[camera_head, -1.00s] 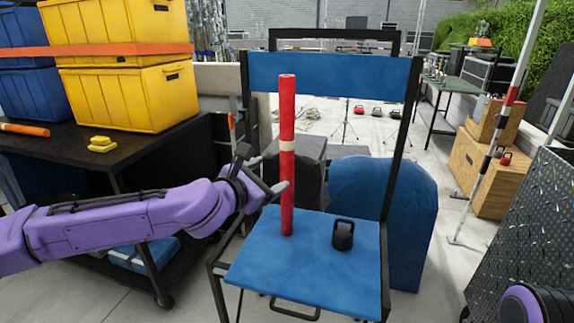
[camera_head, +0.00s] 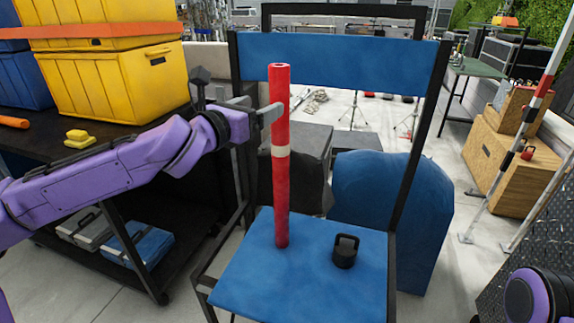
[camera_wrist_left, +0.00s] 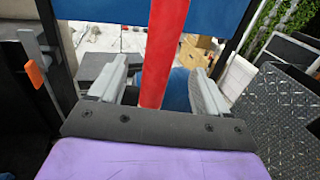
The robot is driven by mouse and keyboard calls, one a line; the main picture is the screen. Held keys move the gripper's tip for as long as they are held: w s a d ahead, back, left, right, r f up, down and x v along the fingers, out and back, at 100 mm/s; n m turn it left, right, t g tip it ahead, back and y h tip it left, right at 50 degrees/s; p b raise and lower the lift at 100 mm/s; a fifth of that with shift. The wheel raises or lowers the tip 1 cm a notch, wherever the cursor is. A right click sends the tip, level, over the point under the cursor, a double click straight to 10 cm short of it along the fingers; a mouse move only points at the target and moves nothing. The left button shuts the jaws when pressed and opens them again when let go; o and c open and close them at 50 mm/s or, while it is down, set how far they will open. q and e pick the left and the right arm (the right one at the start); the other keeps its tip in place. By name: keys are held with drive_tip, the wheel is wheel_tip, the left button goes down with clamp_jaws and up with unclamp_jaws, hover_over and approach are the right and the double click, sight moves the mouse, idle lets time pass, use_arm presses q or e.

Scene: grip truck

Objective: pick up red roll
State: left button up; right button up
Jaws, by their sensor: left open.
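The red roll (camera_head: 281,200) stands upright on the blue seat (camera_head: 245,270) of a folding chair, with a pale band around its middle. My left gripper (camera_head: 268,116) is at the upper part of the roll, above the band, coming from the left. In the left wrist view the red roll (camera_wrist_left: 163,50) rises between the two spread grey fingers of my left gripper (camera_wrist_left: 160,88), with a gap on each side. The fingers are open. Part of my right arm shows at the lower right of the head view, but its fingers are out of view.
A black kettlebell-like object (camera_head: 345,251) sits on the seat right of the roll. The chair's blue backrest (camera_head: 350,62) and black frame stand behind. A dark cart with yellow bins (camera_head: 110,80) is at left, and wooden boxes (camera_head: 500,150) at right.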

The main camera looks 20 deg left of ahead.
sight(275, 97)
use_arm(q)
drive_tip(key=p+x, duration=0.1)
drive_tip(key=x, duration=0.3)
drive_tip(key=shift+w+d+r+p, duration=0.1)
drive_tip(key=shift+d+r+p, duration=0.1)
drive_tip(key=shift+r+p, duration=0.2)
drive_tip(key=p+x, duration=0.3)
drive_tip(key=x, duration=0.2)
drive_tip(key=shift+w+a, duration=0.1)
drive_tip(key=shift+w, duration=0.2)
drive_tip(key=shift+w+f, duration=0.1)
drive_tip(key=shift+w, duration=0.05)
drive_tip(key=shift+c, duration=0.2)
clamp_jaws()
